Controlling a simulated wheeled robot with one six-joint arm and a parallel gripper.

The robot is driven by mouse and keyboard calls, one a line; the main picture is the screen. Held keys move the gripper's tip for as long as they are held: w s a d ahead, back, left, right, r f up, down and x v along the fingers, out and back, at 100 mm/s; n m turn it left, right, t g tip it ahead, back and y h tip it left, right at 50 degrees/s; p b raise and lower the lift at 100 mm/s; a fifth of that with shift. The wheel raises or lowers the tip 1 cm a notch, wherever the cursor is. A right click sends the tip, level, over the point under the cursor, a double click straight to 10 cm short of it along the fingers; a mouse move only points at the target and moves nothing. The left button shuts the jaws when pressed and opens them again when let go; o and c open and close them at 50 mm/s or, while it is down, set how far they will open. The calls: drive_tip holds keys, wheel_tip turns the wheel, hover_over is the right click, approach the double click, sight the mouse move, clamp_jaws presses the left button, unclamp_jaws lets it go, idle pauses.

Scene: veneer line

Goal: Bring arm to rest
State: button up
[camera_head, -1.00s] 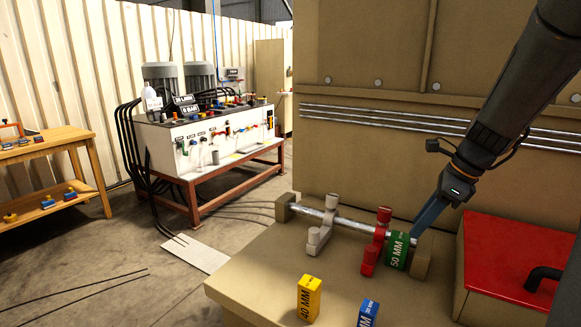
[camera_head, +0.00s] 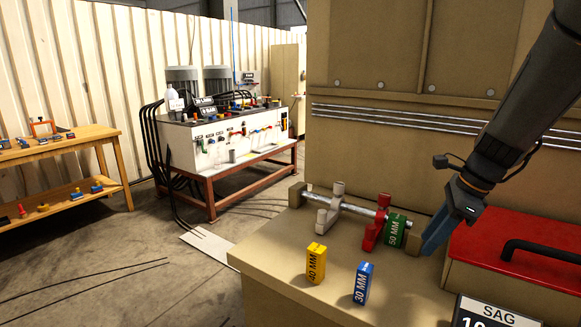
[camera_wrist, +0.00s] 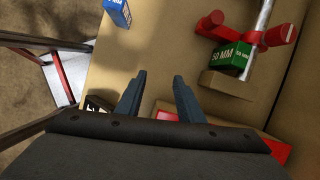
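My arm reaches in from the upper right in the head view. My gripper (camera_head: 437,236) is low at its end, beside the right end support of the rod and left of the red lid. In the wrist view my gripper (camera_wrist: 158,90) shows two blue fingers apart, with nothing between them. The green 50 MM block (camera_head: 395,231) sits at the rod's right end, next to the red clamp (camera_head: 374,228). It also shows in the wrist view (camera_wrist: 231,57), apart from the fingers.
A yellow 40 MM block (camera_head: 316,264) and a blue 30 MM block (camera_head: 362,283) stand on the bench top (camera_head: 275,250). A red lid (camera_head: 520,245) with a black handle is at the right. A black SAG display (camera_head: 490,314) is at the lower right.

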drive_tip(key=s+a+f+n+h, duration=0.1)
drive_tip(key=s+a+f+n, duration=0.1)
drive_tip(key=s+a+n, duration=0.2)
drive_tip(key=s+a+f+n+h, duration=0.1)
drive_tip(key=s+a+f+n, duration=0.2)
drive_tip(key=n, duration=0.8)
drive_tip(key=s+a+f+n+g+h, duration=0.1)
drive_tip(key=s+a+f+n, duration=0.2)
drive_tip(key=s+a+n, duration=0.3)
drive_tip(key=shift+s+a+n, duration=0.2)
drive_tip(key=shift+s+n, duration=0.7)
drive_tip(key=shift+s, duration=0.2)
